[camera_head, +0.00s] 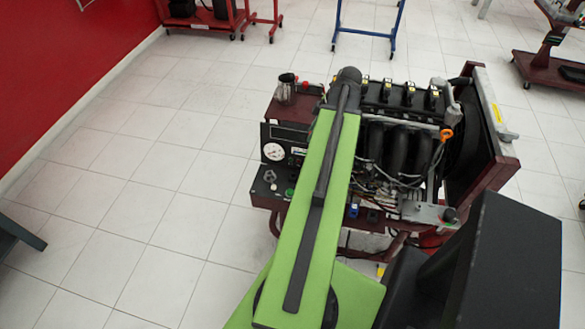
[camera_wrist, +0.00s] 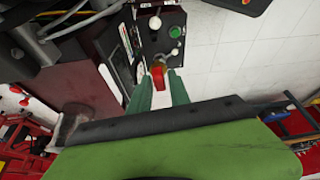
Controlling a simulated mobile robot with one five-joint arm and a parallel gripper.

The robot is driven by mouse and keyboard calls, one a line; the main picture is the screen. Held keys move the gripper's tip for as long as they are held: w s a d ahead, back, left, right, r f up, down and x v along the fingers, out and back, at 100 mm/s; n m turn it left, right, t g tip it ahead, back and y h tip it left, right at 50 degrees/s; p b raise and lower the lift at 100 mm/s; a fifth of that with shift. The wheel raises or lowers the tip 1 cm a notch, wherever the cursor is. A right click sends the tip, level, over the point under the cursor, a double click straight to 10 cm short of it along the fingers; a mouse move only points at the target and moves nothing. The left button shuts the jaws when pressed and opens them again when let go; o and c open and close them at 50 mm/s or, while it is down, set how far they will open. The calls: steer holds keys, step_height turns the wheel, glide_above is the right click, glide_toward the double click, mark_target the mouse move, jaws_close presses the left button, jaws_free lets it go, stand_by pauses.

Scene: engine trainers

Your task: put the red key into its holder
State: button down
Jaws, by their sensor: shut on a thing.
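In the wrist view my gripper (camera_wrist: 158,88) has its pale and green fingers closed on the red key (camera_wrist: 158,76). The key's red head sits between the fingertips, with a small brassy part just beyond it. Past the key is the dark control panel (camera_wrist: 146,55), with a green knob (camera_wrist: 154,22) and light-coloured knobs near it. I cannot make out the key's holder or tell whether the key touches the panel. In the head view the panel (camera_head: 257,196) shows left of my green arm, and my gripper is hidden.
The engine trainer (camera_head: 395,140) stands behind and right of my arm, with a round gauge (camera_head: 274,151) and a metal jug (camera_head: 285,89) at its left. Tiled floor (camera_head: 140,190) lies clear to the left. Other stands are at the back.

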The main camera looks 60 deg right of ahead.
steer(key=w+a+f+b, duration=0.1)
steer(key=w+f+b, duration=0.2)
steer(key=f+b, duration=0.2)
steer(key=w+a+f+m+b, duration=0.1)
steer(key=w+f+b, duration=0.2)
steer(key=f+b, duration=0.2)
step_height(320, 180, down, 4)
steer(key=shift+w+r+m, duration=0.2)
steer(key=shift+w+m, duration=0.1)
steer(key=shift+f+b, duration=2.4)
steer(key=shift+f, duration=0.05)
steer(key=shift+f+b, duration=0.45)
steer(key=shift+f, duration=0.1)
steer(key=shift+f+b, duration=1.1)
steer(key=shift+b, duration=0.1)
